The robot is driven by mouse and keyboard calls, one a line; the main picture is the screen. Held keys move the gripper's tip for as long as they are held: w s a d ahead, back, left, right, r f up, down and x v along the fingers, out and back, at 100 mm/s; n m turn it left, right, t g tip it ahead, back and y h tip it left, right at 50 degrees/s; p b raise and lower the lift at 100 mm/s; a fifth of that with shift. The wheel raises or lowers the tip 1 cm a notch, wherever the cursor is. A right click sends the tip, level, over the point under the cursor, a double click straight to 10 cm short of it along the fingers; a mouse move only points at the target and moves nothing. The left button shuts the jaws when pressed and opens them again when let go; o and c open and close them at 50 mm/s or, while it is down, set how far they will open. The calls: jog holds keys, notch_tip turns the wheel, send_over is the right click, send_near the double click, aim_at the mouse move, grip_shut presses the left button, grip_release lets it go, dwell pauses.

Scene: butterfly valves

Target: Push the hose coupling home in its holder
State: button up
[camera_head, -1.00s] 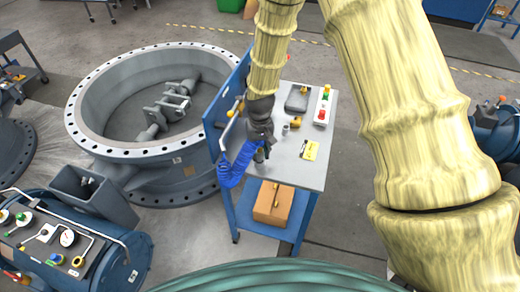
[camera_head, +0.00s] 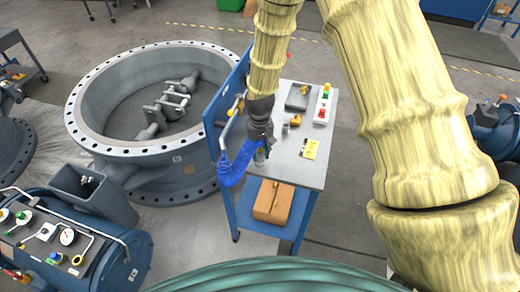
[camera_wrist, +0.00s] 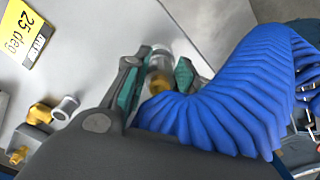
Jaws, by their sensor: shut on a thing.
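My gripper (camera_head: 262,148) is over the near left part of the small table. In the wrist view my gripper (camera_wrist: 155,82) has its two green-padded fingers on either side of the hose coupling (camera_wrist: 159,80), a brass-coloured piece with a pale grey cylindrical part at its far end. The fingers are shut on it. The blue coiled hose (camera_wrist: 215,110) runs from beside the coupling to the right; in the head view the hose (camera_head: 236,165) hangs at the table's left edge. I cannot make out the holder, nor how deep the coupling sits.
The grey tabletop (camera_head: 312,170) carries a yellow "25 deg" card (camera_head: 310,148), small brass and grey fittings (camera_wrist: 64,106) and a button box (camera_head: 324,104). A blue upright panel (camera_head: 228,105) stands along its left side. A large flanged valve ring (camera_head: 95,135) lies further left.

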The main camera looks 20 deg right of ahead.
jog(key=shift+f, duration=0.35)
dwell(0.8)
jog(key=o, duration=1.5)
jog(key=shift+r, duration=0.1)
jog(key=shift+r+p, duration=2.25)
jog(key=shift+r, duration=1.45)
